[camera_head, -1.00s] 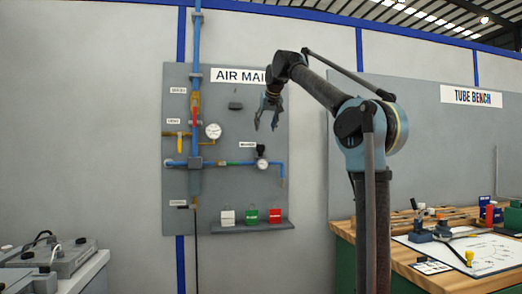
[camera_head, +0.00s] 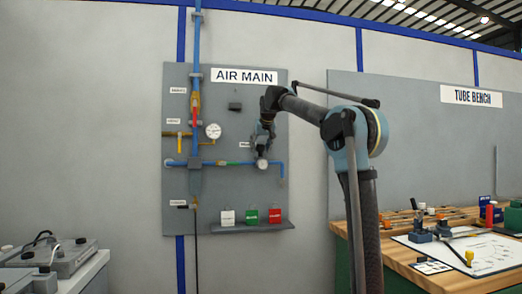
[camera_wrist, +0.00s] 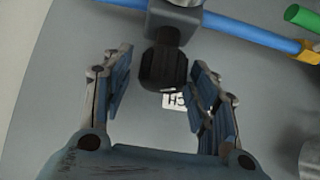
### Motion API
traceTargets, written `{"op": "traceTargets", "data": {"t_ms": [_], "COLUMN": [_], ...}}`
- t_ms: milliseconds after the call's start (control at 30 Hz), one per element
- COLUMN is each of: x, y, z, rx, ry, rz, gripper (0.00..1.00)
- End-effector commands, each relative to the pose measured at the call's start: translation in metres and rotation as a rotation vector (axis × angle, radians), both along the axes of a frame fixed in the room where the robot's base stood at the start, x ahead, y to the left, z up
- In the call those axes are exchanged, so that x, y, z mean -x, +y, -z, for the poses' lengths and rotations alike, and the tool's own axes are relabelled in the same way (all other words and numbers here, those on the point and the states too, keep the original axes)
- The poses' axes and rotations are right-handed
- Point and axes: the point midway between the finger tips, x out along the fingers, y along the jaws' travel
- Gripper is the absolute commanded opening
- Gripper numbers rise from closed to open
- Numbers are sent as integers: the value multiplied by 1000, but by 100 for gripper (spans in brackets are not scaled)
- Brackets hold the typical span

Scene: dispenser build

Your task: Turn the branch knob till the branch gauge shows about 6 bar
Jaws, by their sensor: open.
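The black branch knob (camera_wrist: 163,68) shows in the wrist view below a grey regulator body (camera_wrist: 176,24). My gripper (camera_wrist: 155,75) is open, with one finger to the left of the knob and one to the right, both apart from it. In the head view my gripper (camera_head: 263,138) is at the panel, just above the branch gauge (camera_head: 262,164), and hides the knob. The gauge's dial is too small there for its needle to be read.
The AIR MAIN panel (camera_head: 225,190) carries blue pipes, a larger gauge (camera_head: 213,131) and a yellow valve handle (camera_head: 180,143). Below, a shelf (camera_head: 250,227) holds white, green and red tags. In the wrist view a blue pipe (camera_wrist: 245,33) runs right from the regulator, near a green handle (camera_wrist: 302,18).

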Motion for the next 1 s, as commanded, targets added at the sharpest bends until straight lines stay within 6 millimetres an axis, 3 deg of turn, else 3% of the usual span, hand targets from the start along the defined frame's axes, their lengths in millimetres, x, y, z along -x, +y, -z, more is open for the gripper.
{"op": "traceTargets", "data": {"t_ms": [233,433,1000], "x": [-1,-1,0], "y": [0,0,0], "z": [0,0,1], "rx": [0,0,1], "ry": [0,0,2], "rz": [0,0,-101], "gripper": [54,10,10]}}
